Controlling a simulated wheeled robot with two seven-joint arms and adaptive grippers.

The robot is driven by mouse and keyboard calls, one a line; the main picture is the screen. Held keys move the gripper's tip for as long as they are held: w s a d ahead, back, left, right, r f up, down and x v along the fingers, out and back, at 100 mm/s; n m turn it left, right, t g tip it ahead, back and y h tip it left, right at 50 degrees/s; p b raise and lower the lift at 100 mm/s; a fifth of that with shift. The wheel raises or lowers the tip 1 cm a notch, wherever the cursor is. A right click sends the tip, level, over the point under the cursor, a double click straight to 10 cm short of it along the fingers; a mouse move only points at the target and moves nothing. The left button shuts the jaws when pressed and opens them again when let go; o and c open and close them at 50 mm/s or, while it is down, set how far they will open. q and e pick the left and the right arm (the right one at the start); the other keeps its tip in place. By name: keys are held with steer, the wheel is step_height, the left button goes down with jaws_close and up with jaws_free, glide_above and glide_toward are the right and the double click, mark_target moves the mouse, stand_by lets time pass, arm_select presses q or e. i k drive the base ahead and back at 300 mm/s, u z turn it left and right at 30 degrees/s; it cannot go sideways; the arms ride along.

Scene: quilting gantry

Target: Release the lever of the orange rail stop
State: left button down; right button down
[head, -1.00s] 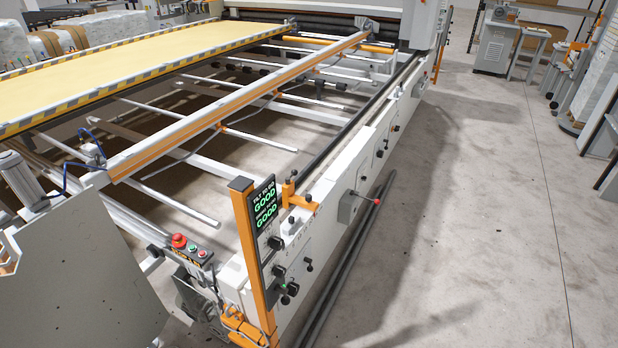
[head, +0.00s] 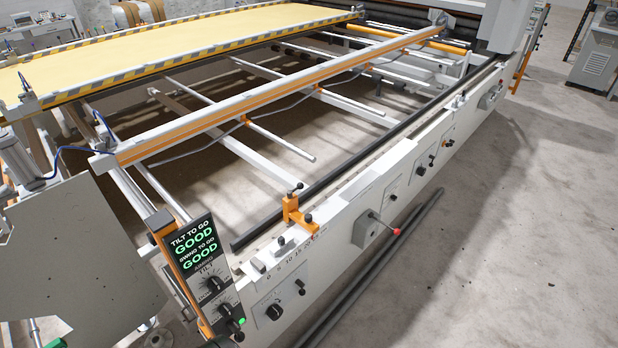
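The orange rail stop (head: 296,213) sits on the near part of the machine's white side rail in the head view. A small lever with a dark knob (head: 299,185) sticks up from its top, and another dark knob shows on its right side. A printed number scale runs along the rail just below it. Neither of my grippers shows in the head view.
A display panel (head: 200,262) reading GOOD twice stands left of the stop. A red-tipped handle (head: 395,231) juts from a grey box on the rail's side. Dark pipes (head: 375,265) lie on the floor alongside.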

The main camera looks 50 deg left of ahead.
mark_target(300, 185)
steer(key=u, duration=0.65)
steer(key=i, duration=1.05)
steer(key=u, duration=1.5)
steer(key=i, duration=0.4)
steer(key=u, duration=0.4)
